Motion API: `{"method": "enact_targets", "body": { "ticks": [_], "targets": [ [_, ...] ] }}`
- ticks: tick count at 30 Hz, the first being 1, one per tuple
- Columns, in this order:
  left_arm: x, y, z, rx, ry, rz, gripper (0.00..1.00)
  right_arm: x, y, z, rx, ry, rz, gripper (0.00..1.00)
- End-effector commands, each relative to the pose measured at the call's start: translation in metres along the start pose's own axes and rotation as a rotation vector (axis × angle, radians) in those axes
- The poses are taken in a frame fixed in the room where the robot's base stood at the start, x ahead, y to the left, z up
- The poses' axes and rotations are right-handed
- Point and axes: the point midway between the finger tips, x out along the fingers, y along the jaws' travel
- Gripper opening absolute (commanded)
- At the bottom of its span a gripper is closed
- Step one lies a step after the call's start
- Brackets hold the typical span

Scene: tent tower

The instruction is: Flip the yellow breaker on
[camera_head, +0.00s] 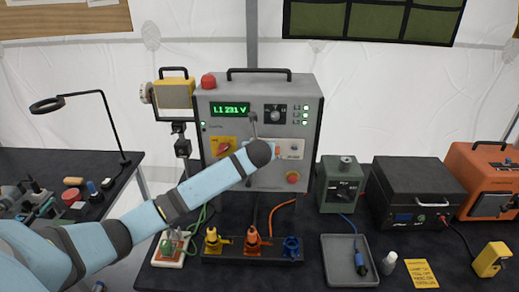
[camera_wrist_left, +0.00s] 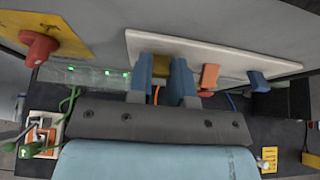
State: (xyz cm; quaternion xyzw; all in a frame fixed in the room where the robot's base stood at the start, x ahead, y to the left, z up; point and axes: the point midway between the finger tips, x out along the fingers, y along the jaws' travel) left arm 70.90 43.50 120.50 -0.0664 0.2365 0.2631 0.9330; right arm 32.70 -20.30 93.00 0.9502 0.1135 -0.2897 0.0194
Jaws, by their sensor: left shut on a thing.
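The yellow breaker (camera_wrist_left: 161,66) sits on a white strip (camera_wrist_left: 218,58) on the panel face in the left wrist view, beside an orange breaker (camera_wrist_left: 209,76) and a blue breaker (camera_wrist_left: 258,80). My left gripper (camera_wrist_left: 162,72) is shut on the yellow breaker, with one blue finger on each side of it. In the head view my left arm reaches to the grey control box (camera_head: 228,95), and its wrist hides the fingers and the yellow breaker. Whether the breaker is on or off cannot be told. My right gripper is not in view.
A yellow plate with a red rotary switch (camera_wrist_left: 40,48) is left of the strip in the wrist view. A lever (camera_head: 253,122) stands out above my wrist. Yellow, orange and blue connectors (camera_head: 253,243) sit below the box. A grey tray (camera_head: 336,277) is to their right.

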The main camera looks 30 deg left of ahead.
Motion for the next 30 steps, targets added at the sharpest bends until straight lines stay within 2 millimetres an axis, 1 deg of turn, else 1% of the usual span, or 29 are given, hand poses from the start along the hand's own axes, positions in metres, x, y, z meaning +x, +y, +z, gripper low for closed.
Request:
{"method": "enact_targets", "body": {
  "ticks": [1,4,12,16,20,24,30],
  "targets": [
    [0.0,0.0,0.0,-0.001,0.0,0.0,0.21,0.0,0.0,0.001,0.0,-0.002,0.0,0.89],
    [0.0,0.0,0.0,-0.001,0.0,0.001,0.44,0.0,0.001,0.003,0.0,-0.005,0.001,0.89],
    [0.0,0.0,0.0,-0.001,-0.001,0.0,0.45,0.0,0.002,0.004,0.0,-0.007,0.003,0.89],
    [-0.009,0.0,0.0,0.0,-0.002,-0.001,0.45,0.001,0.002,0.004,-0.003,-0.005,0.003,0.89],
    [-0.03,0.0,-0.001,0.001,-0.004,-0.003,0.45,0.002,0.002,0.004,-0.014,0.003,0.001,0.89],
    [-0.062,0.0,-0.001,0.0,-0.005,-0.003,0.45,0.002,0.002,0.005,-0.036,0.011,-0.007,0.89],
    [-0.106,0.0,-0.001,0.0,-0.003,-0.002,0.45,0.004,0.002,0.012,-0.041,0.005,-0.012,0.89]
  ]
}}
